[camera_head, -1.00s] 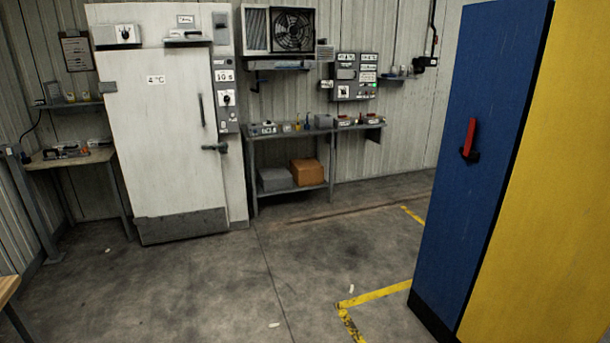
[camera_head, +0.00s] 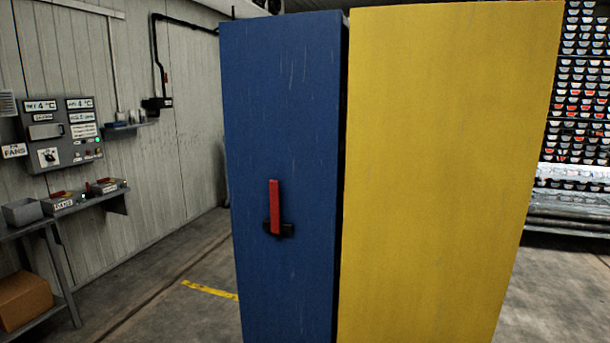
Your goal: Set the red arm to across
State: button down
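A red arm (camera_head: 274,207) is mounted on the blue face of a tall cabinet (camera_head: 280,130). The red arm stands upright, close to vertical, with its lower end at a small dark bracket (camera_head: 281,230). My gripper is not in view, and nothing touches the red arm.
A yellow panel (camera_head: 435,170) forms the cabinet's right side. At left are a bench (camera_head: 60,232) with small boxes, a wall control panel (camera_head: 62,133) and a brown box (camera_head: 24,300). A rack (camera_head: 575,120) stands at right behind. Floor shows between bench and cabinet.

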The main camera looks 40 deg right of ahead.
aim_at(274, 225)
jog(key=i+j+z, duration=0.7)
jog(key=i+j, duration=0.05)
